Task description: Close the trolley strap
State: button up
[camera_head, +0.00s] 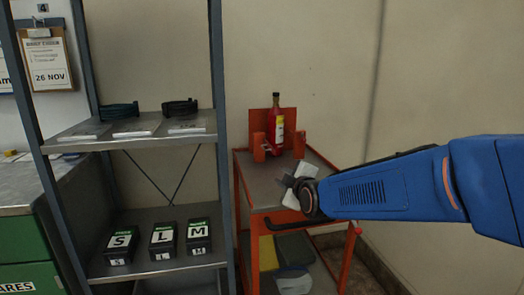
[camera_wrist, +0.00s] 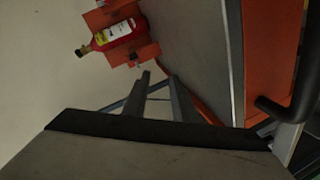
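The orange trolley (camera_head: 253,185) with a grey top stands right of the shelf rack. A red bottle (camera_head: 275,129) with a pale label stands at its back, in an orange holder (camera_head: 259,146) with a back plate and posts at both sides. The bottle (camera_wrist: 118,34) and holder (camera_wrist: 146,53) also show in the wrist view. I cannot make out a strap across the bottle. My gripper (camera_head: 290,183) is over the trolley top, in front of the holder. In the wrist view its two fingers (camera_wrist: 159,76) are apart with nothing between them, short of the holder.
A black handle (camera_head: 265,222) is on the trolley's front; it shows in the wrist view (camera_wrist: 288,108). The shelf rack (camera_head: 219,150) stands close on the left with several dark boxes (camera_head: 162,240). Yellow and grey items (camera_head: 293,250) lie on the trolley's lower shelf.

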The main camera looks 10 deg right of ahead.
aim_at(263, 148)
jog(key=w+n+t, duration=0.1)
jog(key=w+r+n, duration=0.1)
jog(key=w, duration=0.1)
jog(key=w+a+r+n+t, duration=0.1)
jog(key=w, duration=0.1)
jog(key=shift+w+r+t, duration=0.1)
jog(key=shift+w+t, duration=0.1)
jog(key=shift+t, duration=0.1)
jog(key=w, duration=1.7)
jog(key=shift+w+a, duration=0.1)
jog(key=shift+a, duration=0.2)
grip_shut()
jog(key=shift+f, duration=0.25)
